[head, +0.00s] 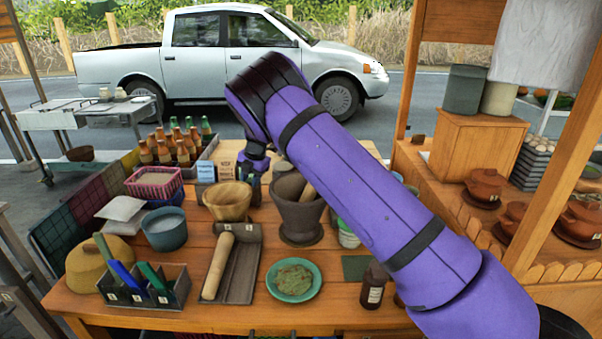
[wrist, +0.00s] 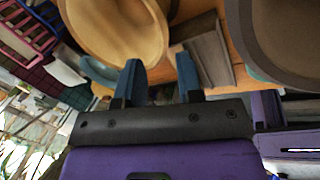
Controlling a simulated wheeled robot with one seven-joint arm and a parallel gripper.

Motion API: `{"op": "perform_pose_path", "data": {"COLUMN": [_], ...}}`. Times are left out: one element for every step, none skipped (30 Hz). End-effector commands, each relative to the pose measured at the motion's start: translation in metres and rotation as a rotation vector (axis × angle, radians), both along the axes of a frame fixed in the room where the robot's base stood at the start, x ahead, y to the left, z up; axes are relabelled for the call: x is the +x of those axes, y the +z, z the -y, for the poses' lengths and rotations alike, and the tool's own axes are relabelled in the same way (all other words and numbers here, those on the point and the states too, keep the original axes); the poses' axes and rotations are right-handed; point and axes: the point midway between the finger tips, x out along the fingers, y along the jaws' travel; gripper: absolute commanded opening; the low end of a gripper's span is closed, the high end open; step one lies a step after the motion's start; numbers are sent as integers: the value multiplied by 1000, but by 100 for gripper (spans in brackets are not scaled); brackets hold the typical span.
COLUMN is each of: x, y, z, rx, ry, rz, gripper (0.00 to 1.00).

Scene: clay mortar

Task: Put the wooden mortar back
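The wooden mortar (head: 228,203) is a light wooden bowl, upright on the wooden table left of centre in the head view. In the wrist view the wooden mortar (wrist: 118,28) fills the upper left, its open mouth showing empty. My gripper (head: 254,172) hangs at the back right of its rim, left of the dark clay mortar. In the wrist view my gripper (wrist: 160,66) has its two blue fingers spread, with nothing held between them. The left fingertip overlaps the bowl's edge in the picture; I cannot tell whether they touch.
The dark clay mortar (head: 297,222) with a pestle stands close on the right. A grey tray (head: 240,272) with a wooden roller, a green plate (head: 293,295), a blue pot (head: 165,242) and a bottle crate (head: 205,150) crowd the table. A dark bottle (head: 373,287) stands at the front.

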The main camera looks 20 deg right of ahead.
Motion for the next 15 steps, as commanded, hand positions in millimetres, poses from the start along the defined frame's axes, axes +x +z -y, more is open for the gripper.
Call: {"op": "perform_pose_path", "data": {"x": [0,0,0,0,1,2,3,5,7,9,11,14,15,16,17], "y": [0,0,0,1,4,9,14,22,35,46,60,79,94,110,130], "z": [0,0,0,0,1,2,3,5,7,9,13,19,23,28,36], "rx": [0,0,1,3,8,21,34,54,84,112,143,186,220,253,297], "ry": [0,0,-1,-3,-7,-19,-32,-48,-78,-104,-136,-182,-221,-261,-317], "rz": [0,0,0,3,7,18,31,48,77,103,132,173,206,240,281], "gripper": [34,34,34,34,34,34,34,34,34,34,34,34,34,34,34]}}
